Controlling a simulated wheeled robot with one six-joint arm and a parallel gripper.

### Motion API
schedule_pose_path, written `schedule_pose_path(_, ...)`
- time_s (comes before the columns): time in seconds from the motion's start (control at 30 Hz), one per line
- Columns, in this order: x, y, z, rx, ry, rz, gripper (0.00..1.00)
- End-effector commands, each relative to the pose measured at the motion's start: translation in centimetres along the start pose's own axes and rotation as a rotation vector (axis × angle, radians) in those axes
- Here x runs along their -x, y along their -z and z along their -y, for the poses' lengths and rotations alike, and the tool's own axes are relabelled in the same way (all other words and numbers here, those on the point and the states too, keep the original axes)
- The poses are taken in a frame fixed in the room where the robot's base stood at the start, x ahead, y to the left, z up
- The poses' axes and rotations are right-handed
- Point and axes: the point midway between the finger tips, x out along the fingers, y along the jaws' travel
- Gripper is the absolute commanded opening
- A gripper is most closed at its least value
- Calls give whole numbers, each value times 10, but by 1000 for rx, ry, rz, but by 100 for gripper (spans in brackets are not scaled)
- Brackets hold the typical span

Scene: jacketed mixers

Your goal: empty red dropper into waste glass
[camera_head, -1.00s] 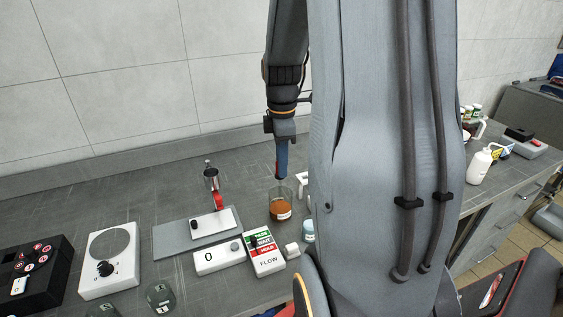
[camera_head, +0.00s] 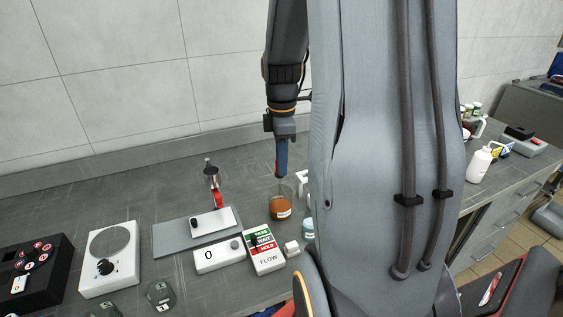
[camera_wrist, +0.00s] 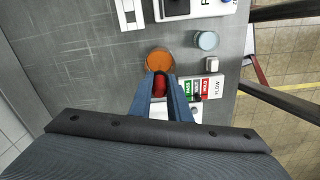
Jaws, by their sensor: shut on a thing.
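My gripper (camera_head: 281,172) points down above a glass holding orange-brown liquid (camera_head: 281,208). In the wrist view, its blue fingers (camera_wrist: 165,90) are shut on the red dropper (camera_wrist: 160,84), whose red bulb shows between them. The dropper's tip is hidden. The glass also shows in the wrist view (camera_wrist: 159,59), just beyond the fingertips. It has a pale label and stands upright on the bench. I cannot tell whether the dropper tip is inside the glass rim.
A blue-lidded jar (camera_head: 308,229) stands close right of the glass.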

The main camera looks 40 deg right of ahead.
Motion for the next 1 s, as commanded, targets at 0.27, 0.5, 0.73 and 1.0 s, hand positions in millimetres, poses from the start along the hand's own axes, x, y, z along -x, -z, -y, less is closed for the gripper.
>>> schedule_pose_path(0.27, 0, 0, 0, 0, 0, 0, 0)
schedule_pose_path(0.5, 9, 0, 0, 0, 0, 0, 0)
schedule_pose_path(0.73, 24, 0, 1, 1, 0, 0, 0)
schedule_pose_path(1.0, 41, 0, 0, 1, -1, 0, 0)
